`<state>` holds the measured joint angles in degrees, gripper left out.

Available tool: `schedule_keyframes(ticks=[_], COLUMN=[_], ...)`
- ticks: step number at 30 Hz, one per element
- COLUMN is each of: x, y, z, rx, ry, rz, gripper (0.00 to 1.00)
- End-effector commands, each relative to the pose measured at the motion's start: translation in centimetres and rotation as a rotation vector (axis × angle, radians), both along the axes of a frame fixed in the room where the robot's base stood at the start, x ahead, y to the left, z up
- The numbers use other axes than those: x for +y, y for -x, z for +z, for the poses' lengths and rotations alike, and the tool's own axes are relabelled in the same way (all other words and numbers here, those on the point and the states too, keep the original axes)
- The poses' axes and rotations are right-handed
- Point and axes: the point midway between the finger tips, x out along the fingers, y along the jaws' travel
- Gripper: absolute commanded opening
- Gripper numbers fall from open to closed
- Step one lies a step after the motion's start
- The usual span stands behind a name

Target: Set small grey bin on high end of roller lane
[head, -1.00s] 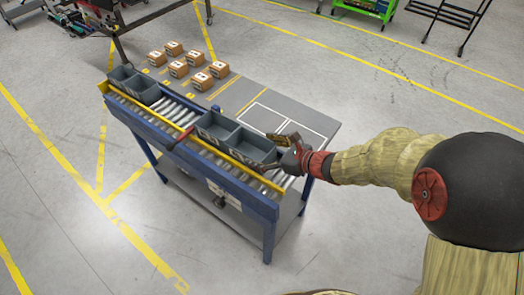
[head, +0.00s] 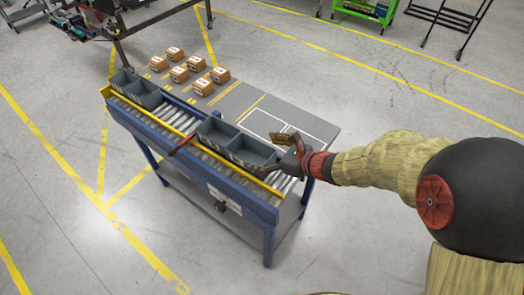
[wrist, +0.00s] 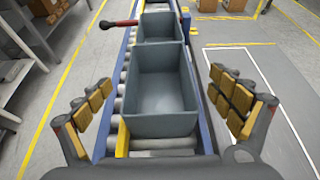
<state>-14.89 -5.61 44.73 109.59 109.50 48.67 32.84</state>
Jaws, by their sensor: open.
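A small grey bin (head: 252,150) sits on the roller lane (head: 282,184), near its right end in the head view. It is upright and looks empty. In the wrist view the bin (wrist: 160,88) stands between the lane's side rails. My gripper (head: 282,152) is open at the bin's right end. In the wrist view my gripper (wrist: 162,110) has its padded fingers spread on either side of the bin, with gaps to its walls. A second grey bin (head: 216,130) stands directly beyond it. I cannot tell which lane end is higher.
More grey bins (head: 140,90) sit at the lane's left end. A red-handled lever (head: 182,143) sticks out over the front rail near the second bin. Several brown boxes (head: 180,74) stand on the grey tabletop (head: 235,97), whose right part is clear.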

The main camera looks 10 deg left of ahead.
Motion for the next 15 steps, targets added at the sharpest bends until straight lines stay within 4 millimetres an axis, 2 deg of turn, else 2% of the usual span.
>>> schedule_keyframes(ticks=[15], x=[-0.55], y=[0.12], z=[0.33], rx=[-0.001], ry=[-0.001], rz=[-0.002], gripper=[1.00])
